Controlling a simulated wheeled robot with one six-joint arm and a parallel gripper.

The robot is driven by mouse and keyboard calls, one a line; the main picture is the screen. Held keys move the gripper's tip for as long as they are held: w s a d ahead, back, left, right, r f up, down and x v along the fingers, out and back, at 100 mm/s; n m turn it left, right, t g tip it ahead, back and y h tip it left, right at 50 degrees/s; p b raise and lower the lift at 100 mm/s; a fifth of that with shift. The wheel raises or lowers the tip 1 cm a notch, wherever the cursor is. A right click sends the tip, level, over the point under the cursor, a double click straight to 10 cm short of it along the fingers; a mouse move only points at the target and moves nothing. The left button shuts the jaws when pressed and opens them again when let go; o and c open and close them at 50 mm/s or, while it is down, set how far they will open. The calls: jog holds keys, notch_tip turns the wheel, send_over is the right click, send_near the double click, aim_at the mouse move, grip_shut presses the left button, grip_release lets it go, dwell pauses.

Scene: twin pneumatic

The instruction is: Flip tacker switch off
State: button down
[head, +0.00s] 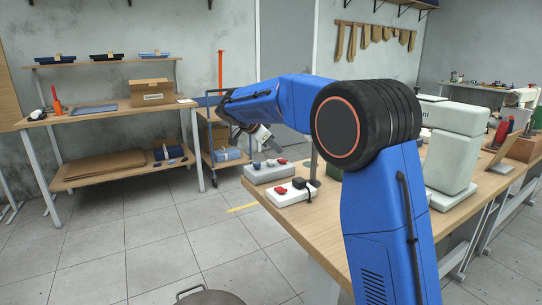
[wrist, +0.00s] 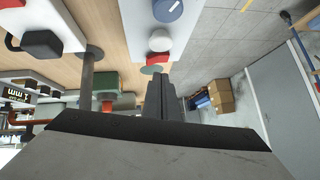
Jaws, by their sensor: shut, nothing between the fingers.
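Two small units with red parts sit at the near left end of the wooden table (head: 315,238). One is a grey box (head: 268,174) at the back with a red part (head: 281,161) on top. The other is a white box (head: 290,194) in front with a red part (head: 280,190) and a black block. I cannot tell which part is the tacker switch. My gripper (head: 274,147) is shut and empty above the grey box. In the wrist view its fingers (wrist: 162,92) point towards a red part (wrist: 158,57) beside a white round knob (wrist: 158,40); contact is unclear.
A blue dial (wrist: 168,9) lies beyond the white knob. A dark post (head: 314,162) rises beside the white box. A large white machine (head: 450,145) stands further right on the table. A shelf bench (head: 105,115) stands at the back left. The floor between is open.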

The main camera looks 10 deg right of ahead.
jog(key=v, duration=1)
jog(key=shift+w+r, duration=0.3)
jog(key=shift+r, duration=0.1)
jog(key=shift+a, duration=0.15)
